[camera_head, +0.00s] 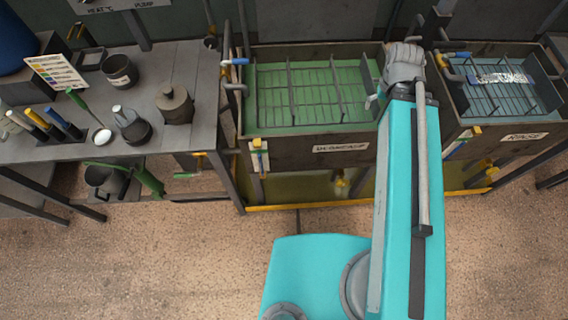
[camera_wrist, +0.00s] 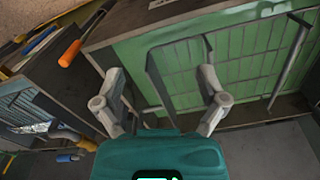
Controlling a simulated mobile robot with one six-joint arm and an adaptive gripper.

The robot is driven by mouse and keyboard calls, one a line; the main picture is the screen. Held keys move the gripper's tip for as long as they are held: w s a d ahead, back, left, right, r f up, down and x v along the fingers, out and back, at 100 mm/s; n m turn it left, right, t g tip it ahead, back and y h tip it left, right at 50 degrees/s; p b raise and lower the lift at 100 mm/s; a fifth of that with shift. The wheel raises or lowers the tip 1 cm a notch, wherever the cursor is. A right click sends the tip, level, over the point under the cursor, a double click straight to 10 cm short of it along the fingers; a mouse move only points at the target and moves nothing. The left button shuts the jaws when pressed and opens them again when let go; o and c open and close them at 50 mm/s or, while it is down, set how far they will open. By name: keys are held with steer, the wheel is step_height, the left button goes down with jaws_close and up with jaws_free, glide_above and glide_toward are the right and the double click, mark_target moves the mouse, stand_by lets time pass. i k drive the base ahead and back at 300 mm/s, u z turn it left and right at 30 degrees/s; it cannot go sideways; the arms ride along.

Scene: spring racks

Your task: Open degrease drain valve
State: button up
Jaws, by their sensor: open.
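The degrease tank (camera_head: 340,148), dark-walled and labelled, holds green liquid and a wire rack; in the wrist view its wall and green inside (camera_wrist: 235,60) fill the upper right. A yellow fitting (camera_head: 341,183) hangs below its front, perhaps the drain valve; its handle cannot be made out. An orange handle (camera_wrist: 70,52) sticks out by the tank's front corner in the wrist view; I cannot tell what it belongs to. My gripper (camera_wrist: 160,82) is open and empty above the tank's right side, apart from both. My arm hides the front right part of the tank in the head view.
The rinse tank (camera_head: 524,137) stands close on the right, with a blue-handled valve (camera_head: 456,55) at its back left corner. Another blue handle (camera_head: 235,61) is at the degrease tank's left. A cluttered workbench (camera_head: 205,80) stands left. The floor in front is clear.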

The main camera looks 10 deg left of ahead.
mark_target(342, 182)
steer(key=u, duration=0.3)
steer(key=k, duration=0.8)
steer(key=u, duration=0.75)
steer(key=i, duration=0.5)
